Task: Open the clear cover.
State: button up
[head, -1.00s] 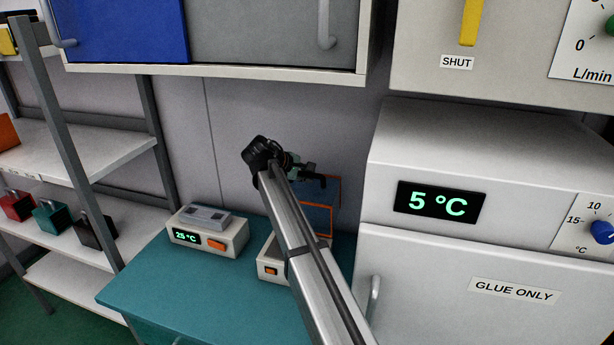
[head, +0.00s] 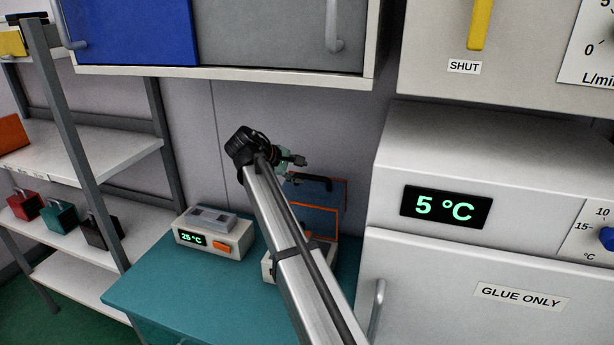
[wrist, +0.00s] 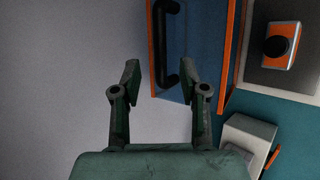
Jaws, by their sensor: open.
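The clear cover (head: 327,196) is a bluish see-through panel with an orange frame and a black handle. It stands raised at the back of a pale box (head: 268,266) on the teal table, and my arm hides much of that box. In the wrist view the cover (wrist: 208,48) is right of centre, with its black handle (wrist: 160,45) along its left part. My gripper (head: 300,160) is open and empty, just above the cover's top edge in the head view. In the wrist view my gripper (wrist: 160,75) has the handle's lower end between its fingertips in the picture; no contact shows.
A white cabinet (head: 440,275) rises close on the right. Wall cupboards (head: 280,35) hang above. A shelf with padlocks (head: 60,215) is at left.

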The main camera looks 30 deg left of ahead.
jog(key=shift+v, duration=2.15)
